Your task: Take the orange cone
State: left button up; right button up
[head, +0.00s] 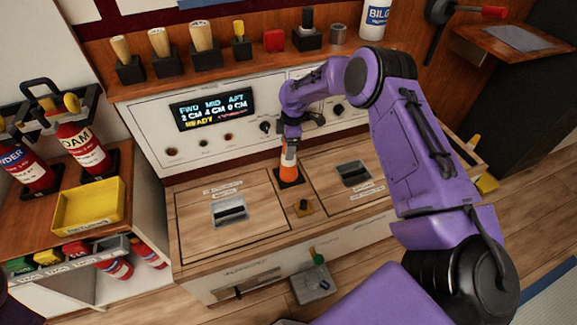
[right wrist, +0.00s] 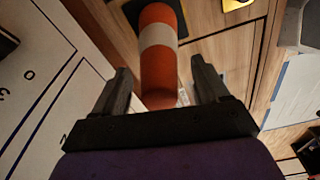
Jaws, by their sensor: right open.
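The orange cone (head: 288,168) has a white band and a dark square base. In the head view it stands upright on the wooden counter, between two recessed hatch handles. My right gripper (head: 290,140) is right above its top. In the right wrist view the cone (right wrist: 160,60) lies between the two dark fingers of my right gripper (right wrist: 162,88), which is open with gaps on both sides. I cannot tell whether a finger touches the cone. The left gripper does not show.
A white panel with a lit display (head: 212,110) and knobs rises right behind the cone. A yellow tray (head: 90,205) and fire extinguishers (head: 82,146) stand left. The shelf above holds wooden-handled tools (head: 160,42).

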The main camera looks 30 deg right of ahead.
jog(key=shift+c, duration=0.3)
grip_shut()
